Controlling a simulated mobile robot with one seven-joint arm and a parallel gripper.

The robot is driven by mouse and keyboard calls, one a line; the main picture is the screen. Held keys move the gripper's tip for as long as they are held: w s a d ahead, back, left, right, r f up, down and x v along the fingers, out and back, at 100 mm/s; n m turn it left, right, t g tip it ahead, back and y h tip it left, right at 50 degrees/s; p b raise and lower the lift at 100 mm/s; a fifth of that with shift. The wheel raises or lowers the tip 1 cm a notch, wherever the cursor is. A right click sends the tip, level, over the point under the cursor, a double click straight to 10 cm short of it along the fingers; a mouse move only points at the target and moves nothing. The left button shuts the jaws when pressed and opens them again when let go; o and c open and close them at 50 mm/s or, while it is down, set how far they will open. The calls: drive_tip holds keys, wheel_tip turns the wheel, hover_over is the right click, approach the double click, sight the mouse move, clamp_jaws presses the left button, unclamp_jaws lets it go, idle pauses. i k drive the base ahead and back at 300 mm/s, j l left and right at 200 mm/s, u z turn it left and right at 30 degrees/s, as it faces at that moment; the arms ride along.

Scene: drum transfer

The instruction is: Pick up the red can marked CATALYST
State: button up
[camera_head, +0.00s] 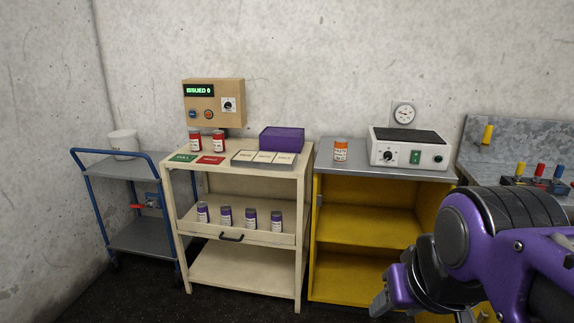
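Two red cans with white labels, a left one (195,139) and a right one (218,141), stand upright near the back left of the cream cart's top (222,169). Their labels are too small to read, so I cannot tell which says CATALYST. My gripper (383,303) is at the lower right, in front of the yellow cabinet, well apart from both cans. It is partly hidden by my purple arm, and its finger opening does not show.
An orange can (341,151) and a white device (408,150) stand on the yellow cabinet. A purple box (282,139) and flat cards lie on the cream cart. A blue trolley (92,210) stands left.

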sight(218, 135)
drive_tip(key=i+j+z, duration=0.1)
drive_tip(key=i+j, duration=0.15)
drive_tip(key=j, duration=0.3)
drive_tip(key=i+j+z, duration=0.25)
drive_tip(key=i+j, duration=0.2)
drive_tip(key=i+j+z, duration=0.15)
drive_tip(key=j, duration=0.3)
drive_tip(key=i+j+z, duration=0.1)
drive_tip(key=i+j, duration=0.3)
drive_tip(key=i+j+z, duration=0.1)
drive_tip(key=j, duration=0.35)
drive_tip(key=i, duration=0.1)
